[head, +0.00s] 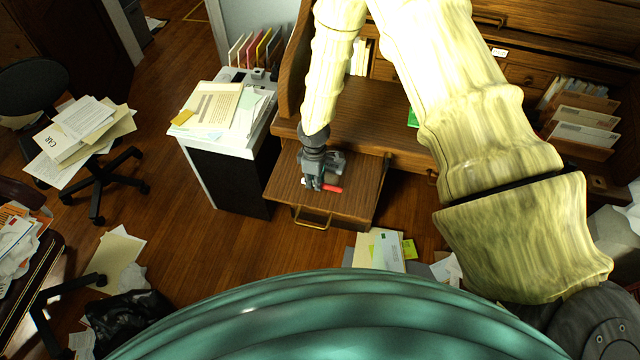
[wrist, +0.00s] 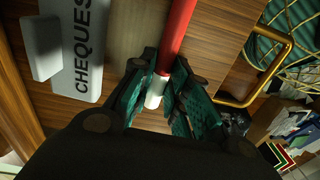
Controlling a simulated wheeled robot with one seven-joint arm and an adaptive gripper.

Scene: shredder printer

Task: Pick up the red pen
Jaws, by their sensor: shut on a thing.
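The red pen (wrist: 176,32) runs up from between the fingers in the wrist view, with its white end (wrist: 155,92) lying between them. In the head view the red pen (head: 332,188) shows just right of my gripper's fingertips, over the pull-out wooden board (head: 355,205) of the desk. My gripper (wrist: 160,95) is shut on the pen near its white end. In the head view my gripper (head: 316,186) points down at the board. I cannot tell whether the pen still touches the board.
A grey plate marked CHEQUES (wrist: 82,45) lies beside the pen. A brass handle (head: 312,218) is on the board's front. A white cabinet with papers (head: 228,115) stands to the left. Papers (head: 385,250) lie on the floor in front.

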